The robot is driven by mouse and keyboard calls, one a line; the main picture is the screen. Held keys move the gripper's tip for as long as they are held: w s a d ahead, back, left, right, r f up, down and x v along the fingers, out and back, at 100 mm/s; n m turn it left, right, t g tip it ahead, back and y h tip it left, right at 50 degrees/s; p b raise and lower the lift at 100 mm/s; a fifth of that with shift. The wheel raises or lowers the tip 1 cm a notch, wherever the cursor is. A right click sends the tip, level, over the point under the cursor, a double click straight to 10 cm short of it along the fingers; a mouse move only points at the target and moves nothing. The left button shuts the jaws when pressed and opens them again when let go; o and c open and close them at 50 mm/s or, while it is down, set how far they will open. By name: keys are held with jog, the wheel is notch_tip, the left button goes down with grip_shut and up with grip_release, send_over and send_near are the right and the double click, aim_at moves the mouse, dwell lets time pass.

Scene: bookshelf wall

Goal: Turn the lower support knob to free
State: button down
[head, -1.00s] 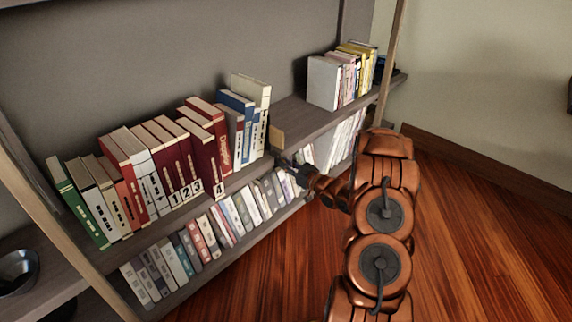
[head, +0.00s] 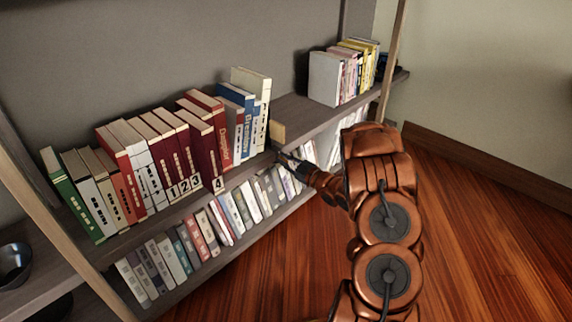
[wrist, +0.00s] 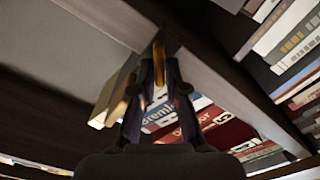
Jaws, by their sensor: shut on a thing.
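My gripper (head: 283,156) reaches the front edge of the middle shelf, just below a tan upright block (head: 277,132) at the right end of the long book row. In the wrist view my gripper (wrist: 160,62) has its two dark fingers close together, shut on a small tan piece (wrist: 158,53) against the shelf's edge. That piece appears to be the support knob; the fingers hide most of it, and I cannot tell its turn position.
A row of books (head: 165,160) stands left of the block, some numbered, and more books (head: 343,70) stand at the right end. A lower row (head: 200,235) sits beneath. A wooden post (head: 392,65) rises at right. A dark bowl (head: 14,265) is at left. The wooden floor (head: 470,220) is clear.

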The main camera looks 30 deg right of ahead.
jog(key=shift+a+f+n+b, duration=0.1)
jog(key=shift+f+n+b, duration=0.05)
jog(key=shift+n+b, duration=1.35)
jog(key=shift+a+f+n+b, duration=0.15)
jog(key=shift+n+b, duration=0.8)
jog(key=shift+n, duration=0.95)
jog(key=shift+d+f+n+b, duration=0.1)
jog(key=shift+f+n+b, duration=0.05)
jog(key=shift+n+b, duration=1.35)
jog(key=shift+n, duration=0.3)
jog(key=c, duration=1.2)
grip_release()
jog(key=shift+c, duration=0.2)
jog(key=v, duration=1.2)
